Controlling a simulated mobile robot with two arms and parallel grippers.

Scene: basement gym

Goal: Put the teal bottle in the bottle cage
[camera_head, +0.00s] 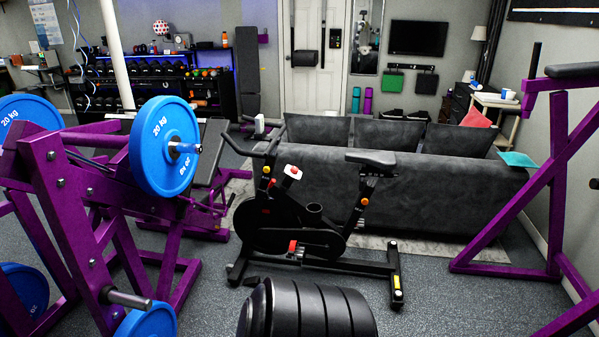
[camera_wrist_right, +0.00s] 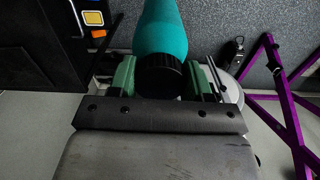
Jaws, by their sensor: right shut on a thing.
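The teal bottle (camera_wrist_right: 161,32) shows in the right wrist view, its black cap (camera_wrist_right: 158,77) toward the camera. The far end of the bottle is cut off by the top edge of the picture. My right gripper (camera_wrist_right: 160,76) is shut on it, with one green finger on each side near the cap. In the head view, an open black cup-shaped holder (camera_head: 314,211) sits on the exercise bike (camera_head: 300,225); it looks like the bottle cage and appears empty, though it is small. Neither the bottle nor my grippers show in the head view.
A grey sofa (camera_head: 430,185) stands close behind the bike. A purple rack with blue plates (camera_head: 164,146) is on the left and a purple frame (camera_head: 520,205) on the right. Open floor (camera_head: 430,300) lies right of the bike's foot.

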